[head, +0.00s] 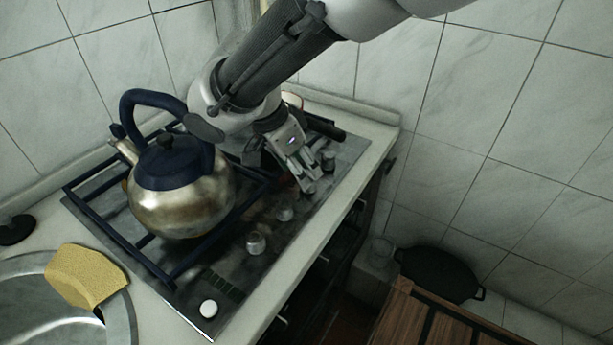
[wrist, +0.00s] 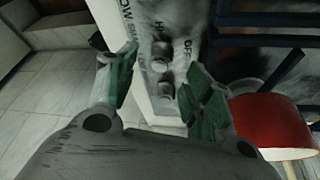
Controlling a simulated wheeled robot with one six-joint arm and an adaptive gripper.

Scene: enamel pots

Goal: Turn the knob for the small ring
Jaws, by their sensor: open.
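The hob (head: 190,268) carries a row of metal knobs along its front edge. A near knob (head: 256,243), a middle knob (head: 285,211) and a far knob (head: 328,160) show in the head view. My gripper (head: 307,184) is low over the far part of this row, its fingers apart. In the wrist view my gripper (wrist: 160,78) has two knobs between and just beyond its fingertips, an upper knob (wrist: 161,55) and a lower knob (wrist: 165,92). I cannot tell whether a finger touches either one. Which knob serves the small ring is not readable.
A steel kettle (head: 182,195) with a dark blue lid and handle stands on the front pan support. A red pot (wrist: 275,122) is beside my gripper in the wrist view. A yellow sponge (head: 85,275) lies by the sink (head: 60,318). The tiled wall is close behind.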

